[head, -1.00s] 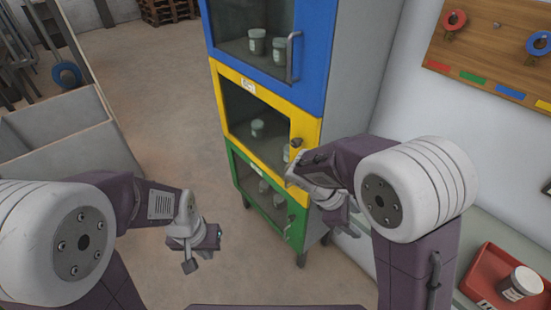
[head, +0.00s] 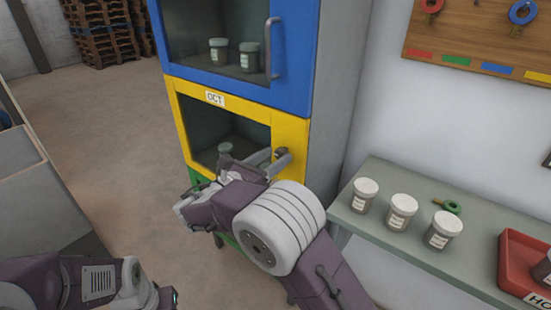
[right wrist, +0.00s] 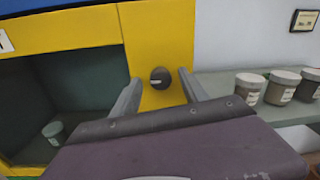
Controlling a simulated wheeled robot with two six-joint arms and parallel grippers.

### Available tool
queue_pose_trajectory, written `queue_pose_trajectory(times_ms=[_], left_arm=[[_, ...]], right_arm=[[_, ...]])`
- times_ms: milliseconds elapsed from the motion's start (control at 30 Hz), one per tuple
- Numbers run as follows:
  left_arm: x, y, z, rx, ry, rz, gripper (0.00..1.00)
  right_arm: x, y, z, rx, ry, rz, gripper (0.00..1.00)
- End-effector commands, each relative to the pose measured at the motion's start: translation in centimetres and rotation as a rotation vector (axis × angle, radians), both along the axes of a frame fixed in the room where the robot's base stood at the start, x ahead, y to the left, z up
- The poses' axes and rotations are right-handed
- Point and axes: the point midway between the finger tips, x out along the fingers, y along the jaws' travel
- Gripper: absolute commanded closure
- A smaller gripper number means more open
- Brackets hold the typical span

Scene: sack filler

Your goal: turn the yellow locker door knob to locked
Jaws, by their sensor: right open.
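The yellow locker door (head: 203,158) is the middle one of a stacked cabinet, with a dark window and a label reading OCT. It looks shut. Its dark round knob (head: 281,153) sits on the right part of the yellow front. In the right wrist view the knob (right wrist: 160,77) lies between my two spread fingers, with a pale mark that looks roughly horizontal. My right gripper (head: 269,161) is open at the knob; whether a finger touches it I cannot tell. My left gripper (head: 150,296) is cut off at the lower edge, fingers hidden.
A blue door (head: 215,72) with a bar handle is above, and a green door (head: 198,180) below is mostly covered by my arm. A grey bench (head: 372,225) at right holds several jars and a red tray (head: 515,265). Open floor lies left of the cabinet.

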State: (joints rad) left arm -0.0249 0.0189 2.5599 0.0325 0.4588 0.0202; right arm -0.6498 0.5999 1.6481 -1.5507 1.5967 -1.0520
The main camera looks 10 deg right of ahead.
Motion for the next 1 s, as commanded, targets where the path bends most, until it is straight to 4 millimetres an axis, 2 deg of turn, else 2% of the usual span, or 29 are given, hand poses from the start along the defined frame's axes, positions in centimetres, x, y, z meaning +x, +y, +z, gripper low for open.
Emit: queue_pose_trajectory(times_ms=[133, 367, 500, 567, 1000], left_arm=[[-0.01, 0.01, -0.14, 0.000, 0.000, 0.000, 1.00], [-0.01, 0.01, -0.12, 0.000, 0.000, 0.000, 1.00], [-0.01, 0.01, -0.12, 0.000, 0.000, 0.000, 1.00], [-0.01, 0.01, -0.12, 0.000, 0.000, 0.000, 1.00], [0.00, 0.00, -0.41, 0.000, 0.000, 0.000, 1.00]], right_arm=[[0.60, -0.91, 0.01, 0.000, -0.001, -0.001, 0.48], [0.67, -0.95, 0.02, 0.001, -0.001, 0.001, 0.48], [0.65, -0.94, 0.02, 0.001, -0.001, 0.000, 0.87], [0.65, -0.94, 0.02, 0.001, -0.001, 0.000, 1.00], [0.62, -0.96, -0.02, 0.061, -0.078, 0.000, 1.00]])
